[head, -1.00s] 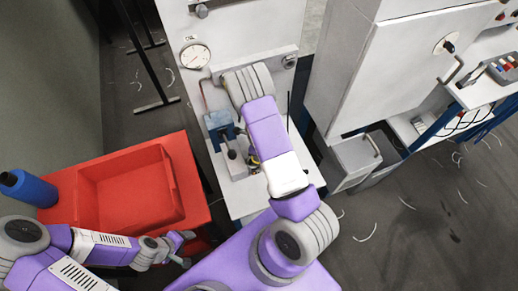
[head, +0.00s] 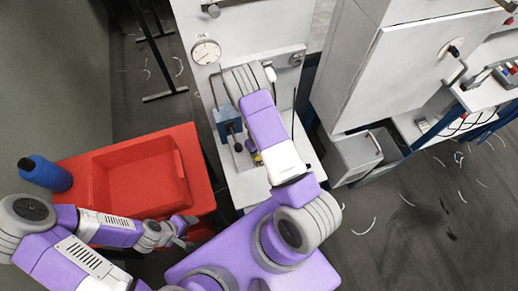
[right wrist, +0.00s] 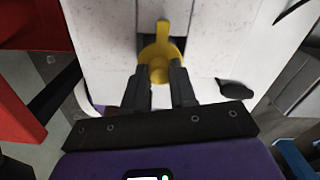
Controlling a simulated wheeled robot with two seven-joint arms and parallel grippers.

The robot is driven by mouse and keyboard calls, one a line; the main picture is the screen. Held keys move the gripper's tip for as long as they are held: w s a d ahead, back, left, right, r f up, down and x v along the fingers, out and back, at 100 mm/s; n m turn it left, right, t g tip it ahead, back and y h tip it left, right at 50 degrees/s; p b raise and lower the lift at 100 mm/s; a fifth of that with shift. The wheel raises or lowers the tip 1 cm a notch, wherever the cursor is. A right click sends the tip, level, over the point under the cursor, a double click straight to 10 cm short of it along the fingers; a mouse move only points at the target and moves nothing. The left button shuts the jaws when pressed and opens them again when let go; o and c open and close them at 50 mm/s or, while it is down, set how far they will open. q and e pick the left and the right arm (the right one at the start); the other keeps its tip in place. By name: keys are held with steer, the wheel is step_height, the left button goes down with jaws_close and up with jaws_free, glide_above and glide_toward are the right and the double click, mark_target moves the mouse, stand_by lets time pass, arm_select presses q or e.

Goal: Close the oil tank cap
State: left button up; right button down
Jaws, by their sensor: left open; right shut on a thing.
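The oil tank cap is a yellow round piece with an upright tab (right wrist: 161,48), in the middle of the right wrist view, over a dark opening in a pale speckled surface. My right gripper (right wrist: 160,78) is shut on its near edge, with one dark finger on each side. Whether the cap is fully seated cannot be told. In the head view only a small yellow bit (head: 257,159) shows beside my right forearm, which hides most of that gripper. My left gripper (head: 184,231) is open and empty, low in front of the red table.
A red bin (head: 185,180) stands on a red table at left with a blue bottle (head: 45,173). A blue unit (head: 227,117) sits left of my right arm, below a round gauge (head: 206,52). A large grey cabinet (head: 400,70) stands at right.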

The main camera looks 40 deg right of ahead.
steer(key=shift+w, duration=0.1)
stand_by(0.4)
steer(key=c, duration=0.9)
jaws_free()
step_height(320, 180, up, 8)
steer(key=shift+f+p, duration=0.15)
steer(key=shift+p, duration=1.05)
steer(key=shift+f, duration=0.1)
